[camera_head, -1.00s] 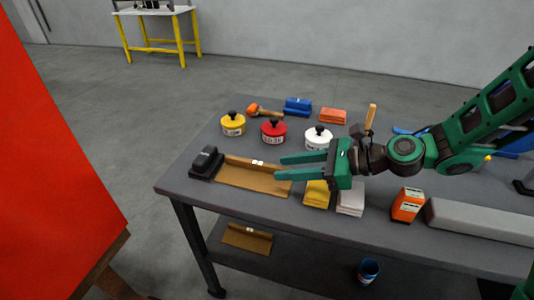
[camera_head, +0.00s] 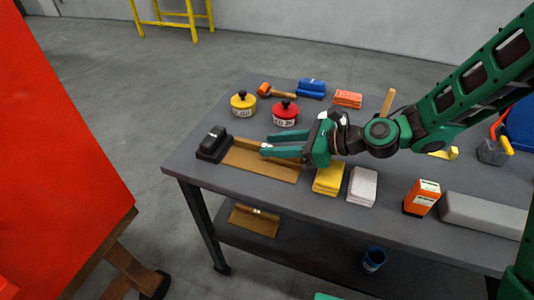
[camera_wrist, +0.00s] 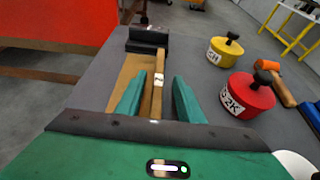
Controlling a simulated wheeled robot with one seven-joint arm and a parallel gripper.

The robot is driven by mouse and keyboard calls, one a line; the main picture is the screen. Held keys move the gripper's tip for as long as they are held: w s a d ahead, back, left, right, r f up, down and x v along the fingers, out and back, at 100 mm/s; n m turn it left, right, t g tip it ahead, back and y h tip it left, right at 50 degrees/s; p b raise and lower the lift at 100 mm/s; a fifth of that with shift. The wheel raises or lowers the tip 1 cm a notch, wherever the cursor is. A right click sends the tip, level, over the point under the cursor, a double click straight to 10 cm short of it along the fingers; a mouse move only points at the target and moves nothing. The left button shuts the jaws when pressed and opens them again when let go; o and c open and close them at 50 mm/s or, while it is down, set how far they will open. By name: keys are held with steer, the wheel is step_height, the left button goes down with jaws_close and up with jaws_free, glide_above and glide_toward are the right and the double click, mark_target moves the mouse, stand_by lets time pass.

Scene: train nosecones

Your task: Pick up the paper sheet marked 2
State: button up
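A brown paper sheet (camera_head: 262,174) with a raised back edge lies on the grey table; it also shows in the wrist view (camera_wrist: 128,75). A small white label (camera_wrist: 156,92) sits on the raised edge; its mark is too small to read surely. My gripper (camera_head: 268,145) is open and reaches left over the sheet's raised edge. In the wrist view the raised edge runs between my two green fingers (camera_wrist: 155,85), with gaps at both sides. A second brown sheet (camera_head: 254,221) with a white label lies on the lower shelf.
A black tool (camera_head: 213,143) stands at the sheet's left end. A yellow pot (camera_head: 243,103) and a red pot (camera_head: 285,114) stand behind it. Yellow packets (camera_head: 328,179) and white packets (camera_head: 362,187) lie right of the sheet. A red panel (camera_head: 60,160) stands left, apart from the table.

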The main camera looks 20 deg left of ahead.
mark_target(265, 145)
steer(key=x, duration=0.3)
steer(key=shift+a, duration=0.1)
jaws_close()
steer(key=shift+r, duration=0.15)
